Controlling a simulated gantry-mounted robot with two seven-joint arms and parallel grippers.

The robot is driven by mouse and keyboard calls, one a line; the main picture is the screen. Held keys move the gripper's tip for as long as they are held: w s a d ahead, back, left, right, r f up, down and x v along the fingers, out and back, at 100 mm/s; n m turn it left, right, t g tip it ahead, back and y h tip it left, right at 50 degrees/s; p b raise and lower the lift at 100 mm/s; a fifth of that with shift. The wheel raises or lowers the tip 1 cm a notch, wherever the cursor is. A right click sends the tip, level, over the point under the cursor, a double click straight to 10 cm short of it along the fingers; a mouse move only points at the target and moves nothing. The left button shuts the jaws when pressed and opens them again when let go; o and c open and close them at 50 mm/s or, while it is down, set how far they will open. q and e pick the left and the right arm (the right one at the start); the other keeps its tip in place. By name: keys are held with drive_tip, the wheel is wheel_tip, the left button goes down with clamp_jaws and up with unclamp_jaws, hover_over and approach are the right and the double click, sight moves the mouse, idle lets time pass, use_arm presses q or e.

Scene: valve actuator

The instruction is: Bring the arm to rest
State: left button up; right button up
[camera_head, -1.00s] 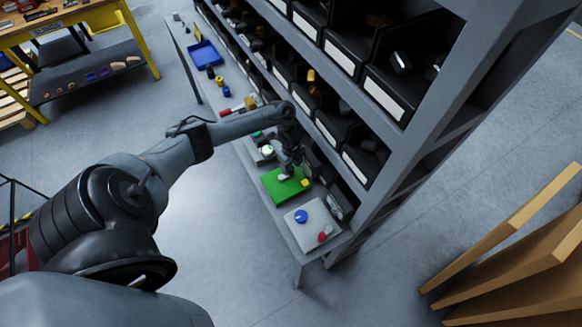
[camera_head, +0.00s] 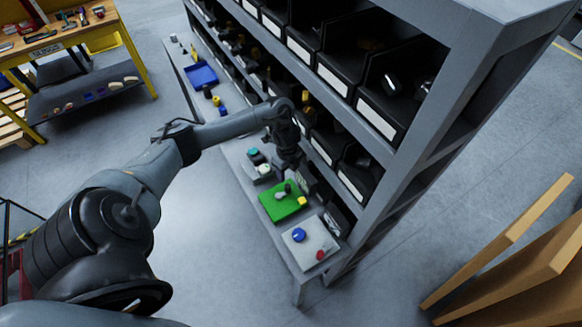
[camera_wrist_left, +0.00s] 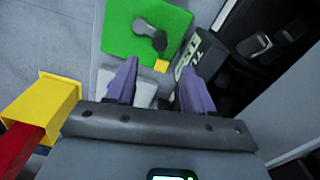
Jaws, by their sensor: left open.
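My left arm reaches across from the left in the head view. Its gripper (camera_head: 289,160) hangs above the narrow shelf top, just behind a green plate (camera_head: 270,207). In the left wrist view my left gripper (camera_wrist_left: 155,85) has its two fingers spread, with nothing held between them. The green plate (camera_wrist_left: 117,30) lies beyond the fingertips. On it stand a grey lever-like valve part (camera_wrist_left: 150,33) and a small yellow block (camera_wrist_left: 161,66). My right gripper is in neither view.
A grey panel (camera_head: 318,243) with a blue knob (camera_head: 299,235) and a red knob (camera_head: 320,255) lies near the shelf's end. Black bins (camera_head: 360,182) line the rack beside the arm. A blue tray (camera_head: 203,74) sits farther back. A yellow part (camera_wrist_left: 55,95) is close at left in the wrist view.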

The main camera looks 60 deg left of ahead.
use_arm(q)
drive_tip(key=shift+s+f, duration=0.1)
drive_tip(key=s+d+f+g+h+p, duration=0.2)
drive_tip(key=s+d+f, duration=0.7)
drive_tip(key=s+d, duration=0.2)
drive_tip(key=s+d+r+n+t+h+p, duration=0.1)
drive_tip(key=s+d+t, duration=0.15)
drive_tip(key=d, duration=0.95)
drive_tip(key=s+d+r+n+t+h+p, duration=0.1)
drive_tip(key=s+d+h, duration=0.15)
drive_tip(key=d, duration=0.95)
wheel_tip(320, 180, up, 13)
drive_tip(key=w+n+t+y+p, duration=0.1)
drive_tip(key=w+n+t+y, duration=0.2)
drive_tip(key=n, duration=0.4)
drive_tip(key=s+a+r+n+y, duration=0.1)
drive_tip(key=a+r+n+y, duration=0.1)
drive_tip(key=a+r+n, duration=0.2)
drive_tip(key=shift+s+a+r+n+g, duration=0.15)
drive_tip(key=shift+a+r+n+g, duration=0.25)
drive_tip(key=shift+a+r, duration=1.45)
